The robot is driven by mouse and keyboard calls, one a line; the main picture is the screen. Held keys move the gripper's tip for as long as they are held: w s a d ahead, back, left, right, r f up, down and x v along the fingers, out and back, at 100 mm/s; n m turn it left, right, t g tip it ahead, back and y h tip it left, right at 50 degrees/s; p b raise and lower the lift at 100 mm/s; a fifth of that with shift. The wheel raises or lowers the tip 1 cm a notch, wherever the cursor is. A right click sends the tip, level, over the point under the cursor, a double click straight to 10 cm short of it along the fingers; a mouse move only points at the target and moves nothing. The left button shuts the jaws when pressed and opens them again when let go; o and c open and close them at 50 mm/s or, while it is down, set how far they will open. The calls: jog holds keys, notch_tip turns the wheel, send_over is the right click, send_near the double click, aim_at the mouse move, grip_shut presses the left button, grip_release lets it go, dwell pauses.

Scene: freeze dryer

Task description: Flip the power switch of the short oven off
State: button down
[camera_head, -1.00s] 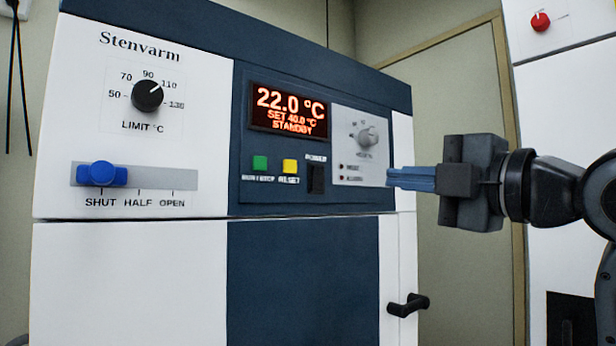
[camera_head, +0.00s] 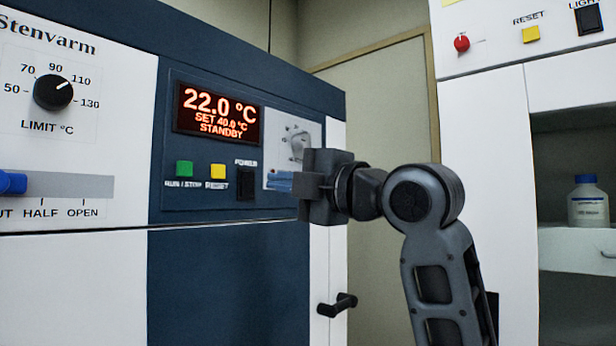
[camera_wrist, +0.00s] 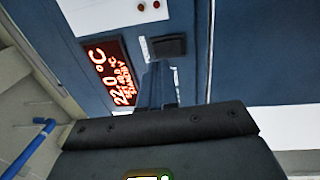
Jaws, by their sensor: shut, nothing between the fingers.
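The oven has a dark blue panel (camera_head: 210,215) with a lit display (camera_head: 217,112) reading 22.0 °C, SET 40.0 °C, STANDBY. Its black power switch (camera_head: 245,183) sits below the display, right of the yellow button. My gripper (camera_head: 279,181) is shut and empty, its blue fingers pointing left at the panel, just right of the switch. In the wrist view my fingers (camera_wrist: 160,86) point toward the black switch (camera_wrist: 168,46), which is close beyond their tips. I cannot tell whether they touch it. The fingers partly cover the small grey dial plate in the head view.
A green button (camera_head: 184,169) and a yellow button (camera_head: 218,171) lie left of the switch. A black door handle (camera_head: 337,305) sticks out below my gripper. A white cabinet with a red knob (camera_head: 461,43) and a bottle (camera_head: 588,203) stands at right.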

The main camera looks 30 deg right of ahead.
aim_at(250, 177)
jog(key=shift+p+x, duration=0.6)
jog(key=shift+x, duration=2)
jog(key=shift+w, duration=0.1)
